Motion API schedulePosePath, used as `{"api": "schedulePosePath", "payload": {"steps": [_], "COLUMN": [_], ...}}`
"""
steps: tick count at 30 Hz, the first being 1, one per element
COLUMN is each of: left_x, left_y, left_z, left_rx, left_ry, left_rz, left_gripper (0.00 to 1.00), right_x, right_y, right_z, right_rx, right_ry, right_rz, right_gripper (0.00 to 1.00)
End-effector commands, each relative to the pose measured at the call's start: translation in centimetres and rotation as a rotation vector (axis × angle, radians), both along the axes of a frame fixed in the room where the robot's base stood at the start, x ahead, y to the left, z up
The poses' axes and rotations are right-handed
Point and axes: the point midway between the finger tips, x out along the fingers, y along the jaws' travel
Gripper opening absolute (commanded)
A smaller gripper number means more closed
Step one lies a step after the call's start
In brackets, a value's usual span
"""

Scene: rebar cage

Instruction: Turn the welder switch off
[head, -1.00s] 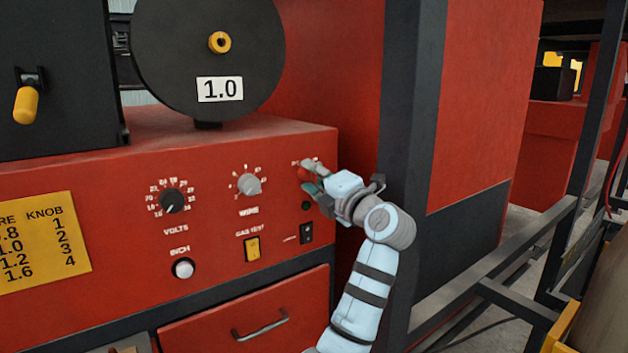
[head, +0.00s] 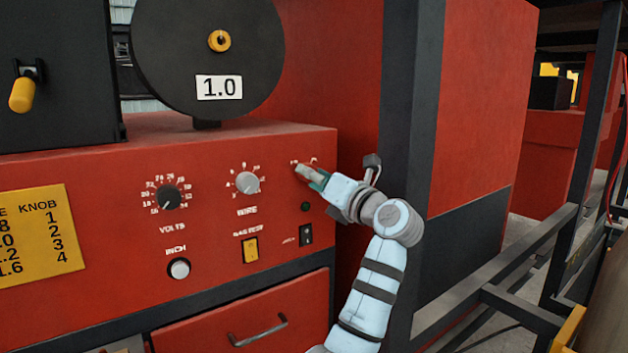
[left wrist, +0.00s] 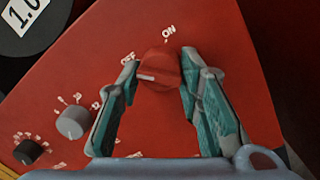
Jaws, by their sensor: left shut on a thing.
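The red rotary switch (left wrist: 166,66) is on the red welder front panel (head: 110,200). In the left wrist view it stands between my left gripper's (left wrist: 160,72) two teal-padded fingers, which are shut on its sides. The white mark on the switch points left, nearer the OFF label than the ON label (left wrist: 168,30). The OFF label (left wrist: 128,58) is partly covered by a finger. In the head view my left gripper (head: 310,173) is at the panel's upper right, and its fingers mostly hide the switch. My right gripper is in neither view.
Left of the switch are a grey wire knob (head: 247,183) and a black volts knob (head: 166,197). Below are a yellow gas test switch (head: 250,249), a black rocker (head: 306,234) and a white inch button (head: 179,268).

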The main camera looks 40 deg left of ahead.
Motion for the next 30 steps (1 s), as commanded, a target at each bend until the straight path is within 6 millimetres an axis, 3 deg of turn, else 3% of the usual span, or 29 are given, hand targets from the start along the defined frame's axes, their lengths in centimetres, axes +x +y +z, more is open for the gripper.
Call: {"api": "schedulePosePath", "payload": {"steps": [14,15,18,26,30], "left_x": [0.0,0.0,0.0,0.0,-0.2], "left_y": [0.0,0.0,0.0,0.0,-1.1], "left_z": [-0.1,-0.1,0.0,0.0,-0.1], "left_rx": [-0.006,-0.006,-0.006,-0.004,-0.005], "left_ry": [-0.014,-0.014,-0.013,-0.013,-0.013], "left_rz": [0.000,0.000,0.000,0.000,-0.003], "left_gripper": [0.05,0.37,0.52,0.52,0.52], "right_x": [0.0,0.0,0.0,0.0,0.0], "right_y": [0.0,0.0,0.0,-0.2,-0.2], "right_z": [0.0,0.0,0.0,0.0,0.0], "right_rx": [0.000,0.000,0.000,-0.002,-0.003], "right_ry": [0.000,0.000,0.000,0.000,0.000], "right_rz": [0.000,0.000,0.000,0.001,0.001], "right_gripper": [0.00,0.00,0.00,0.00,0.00]}}
